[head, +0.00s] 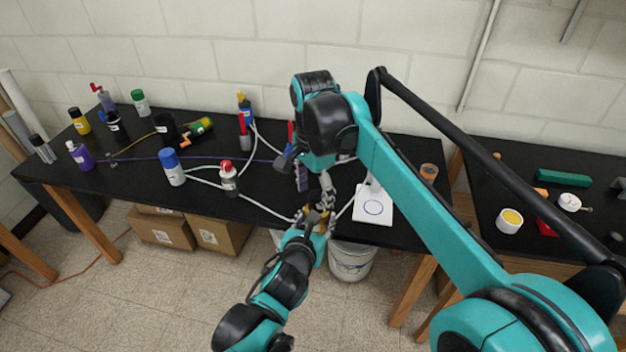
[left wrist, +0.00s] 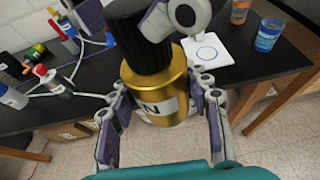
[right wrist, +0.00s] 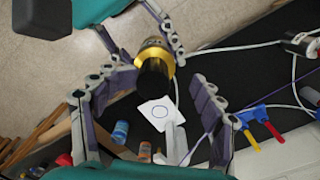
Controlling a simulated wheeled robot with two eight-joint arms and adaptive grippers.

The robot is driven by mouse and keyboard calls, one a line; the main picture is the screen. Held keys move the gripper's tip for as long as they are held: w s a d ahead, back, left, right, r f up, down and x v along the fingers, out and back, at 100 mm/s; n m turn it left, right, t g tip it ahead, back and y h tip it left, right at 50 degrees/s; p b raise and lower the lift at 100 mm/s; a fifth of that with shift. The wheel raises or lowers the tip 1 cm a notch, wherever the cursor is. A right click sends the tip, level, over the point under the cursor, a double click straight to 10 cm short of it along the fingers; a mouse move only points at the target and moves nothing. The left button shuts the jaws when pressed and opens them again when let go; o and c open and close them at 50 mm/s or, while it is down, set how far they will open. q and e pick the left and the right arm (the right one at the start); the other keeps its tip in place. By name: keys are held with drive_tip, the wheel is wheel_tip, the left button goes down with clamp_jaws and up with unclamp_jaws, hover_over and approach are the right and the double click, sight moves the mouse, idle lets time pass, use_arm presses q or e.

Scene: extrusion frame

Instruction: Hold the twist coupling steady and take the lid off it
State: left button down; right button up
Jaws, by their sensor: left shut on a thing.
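The twist coupling is a gold cylinder with a white label (left wrist: 165,108); its black ribbed lid (left wrist: 138,38) is on top. My left gripper (left wrist: 162,118) is shut on the gold body and holds it in the air in front of the table edge. In the head view the coupling (head: 318,217) is small and partly covered by fingers. My right gripper (right wrist: 155,80) is open, its purple-padded fingers spread on either side of the lid (right wrist: 154,78) with gaps visible. One right finger crosses in front of the lid in the left wrist view.
A white pad with a blue circle (head: 373,209) lies on the black table (head: 120,165) behind the coupling. Bottles, including a blue-capped one (head: 172,168), and cables stand to the left. A white bucket (head: 350,262) and cardboard boxes (head: 217,234) are below.

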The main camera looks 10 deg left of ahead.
drive_tip(key=shift+w+a+f, duration=0.15)
drive_tip(key=shift+f, duration=0.65)
drive_tip(key=shift+o, duration=0.2)
drive_tip(key=shift+a, duration=0.1)
drive_tip(key=c, duration=1)
drive_tip(key=n, duration=0.6)
drive_tip(key=shift+d+n+g+y, duration=0.2)
drive_tip(key=shift+n+g+y, duration=0.2)
drive_tip(key=n, duration=0.4)
drive_tip(key=shift+w+g, duration=0.1)
drive_tip(key=shift+g, duration=0.3)
drive_tip(key=n, duration=0.5)
drive_tip(key=shift+w+d+g, duration=0.1)
drive_tip(key=shift+g, duration=0.3)
drive_tip(key=n, duration=0.6)
drive_tip(key=shift+g+h, duration=0.4)
drive_tip(key=shift+d+r, duration=0.1)
